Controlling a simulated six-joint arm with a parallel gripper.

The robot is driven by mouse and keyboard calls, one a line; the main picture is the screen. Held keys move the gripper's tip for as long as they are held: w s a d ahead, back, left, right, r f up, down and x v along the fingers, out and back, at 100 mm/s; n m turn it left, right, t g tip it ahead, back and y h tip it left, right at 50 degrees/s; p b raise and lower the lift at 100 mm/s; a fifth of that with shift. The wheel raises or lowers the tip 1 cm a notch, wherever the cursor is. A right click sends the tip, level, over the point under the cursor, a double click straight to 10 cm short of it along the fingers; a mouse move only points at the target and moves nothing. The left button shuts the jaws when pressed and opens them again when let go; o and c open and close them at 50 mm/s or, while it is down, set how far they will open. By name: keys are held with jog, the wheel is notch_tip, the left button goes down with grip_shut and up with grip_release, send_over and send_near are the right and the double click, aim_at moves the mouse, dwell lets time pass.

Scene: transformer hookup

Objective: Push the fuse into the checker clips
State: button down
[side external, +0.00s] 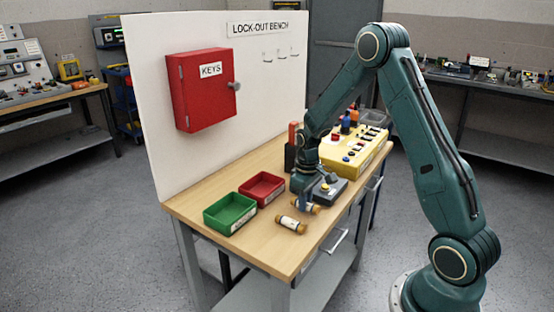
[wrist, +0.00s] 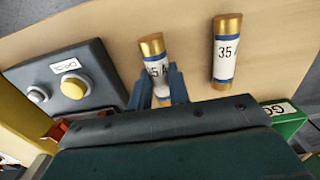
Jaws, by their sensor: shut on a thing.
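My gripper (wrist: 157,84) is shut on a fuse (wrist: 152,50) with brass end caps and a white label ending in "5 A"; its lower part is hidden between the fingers. In the side view my gripper (side external: 304,202) is low over the bench front with the held fuse (side external: 314,209). I cannot tell whether that fuse touches the wood. A second fuse (wrist: 227,50), marked "35", lies apart to the right, and also shows in the side view (side external: 291,224). A dark grey box (wrist: 66,82) with round silver and yellow parts, possibly the checker, stands left of the held fuse. No clips are clearly visible.
A green tray (side external: 230,211) and a red tray (side external: 262,187) stand left of my gripper. A yellow control box (side external: 356,149) stands behind the grey box. A white panel with a red key cabinet (side external: 203,90) backs the bench.

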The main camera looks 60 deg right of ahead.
jog(key=shift+r, duration=2.4)
jog(key=shift+w+d, duration=0.1)
jog(key=w+d+r+n+t, duration=0.1)
jog(key=d+r+n, duration=0.3)
jog(key=n, duration=0.5)
jog(key=w+d+r+n+t, duration=0.1)
jog(key=w+d+r+n, duration=0.2)
jog(key=d+n, duration=0.5)
jog(key=shift+w+d+r+n, duration=0.25)
jog(key=shift+d+r+n, duration=0.2)
jog(key=shift+r, duration=0.25)
jog(key=shift+f, duration=0.15)
jog(key=shift+f, duration=2.85)
jog(key=shift+f, duration=1.65)
